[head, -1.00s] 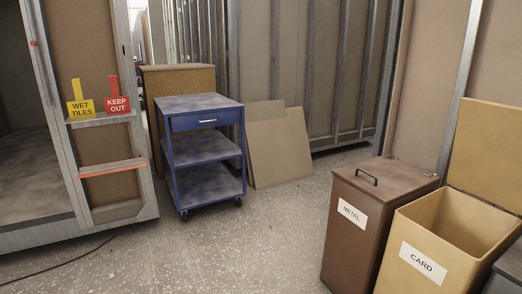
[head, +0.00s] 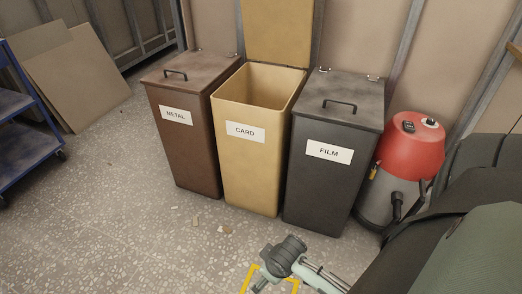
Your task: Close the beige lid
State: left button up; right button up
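The beige lid (head: 277,32) stands upright, open, at the back edge of the beige bin (head: 252,165) labelled CARD. Its top is cut off by the upper picture edge. The bin's mouth is uncovered and its inside looks empty as far as I can see. The end of my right arm, with what seems to be my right gripper (head: 268,277), shows at the bottom edge, low in front of the bins and well apart from the lid. Its fingers are partly cut off, so their opening is unclear. My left gripper is out of view.
A brown METAL bin (head: 184,138) stands left of the beige bin, and a dark grey FILM bin (head: 330,175) right of it; both are lidded shut. A red and grey vacuum (head: 401,165) stands farther right. A blue cart (head: 22,135) is at the left.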

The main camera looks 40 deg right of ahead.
aim_at(278, 32)
jog(key=z, duration=1.3)
jog(key=i+j+z, duration=0.1)
jog(key=j, duration=0.2)
jog(key=i+j+z, duration=0.1)
jog(key=j, duration=0.25)
jog(key=i+j+z, duration=0.1)
jog(key=j, duration=0.25)
jog(key=i+j+z, duration=0.1)
jog(key=j, duration=0.25)
jog(key=i, duration=0.15)
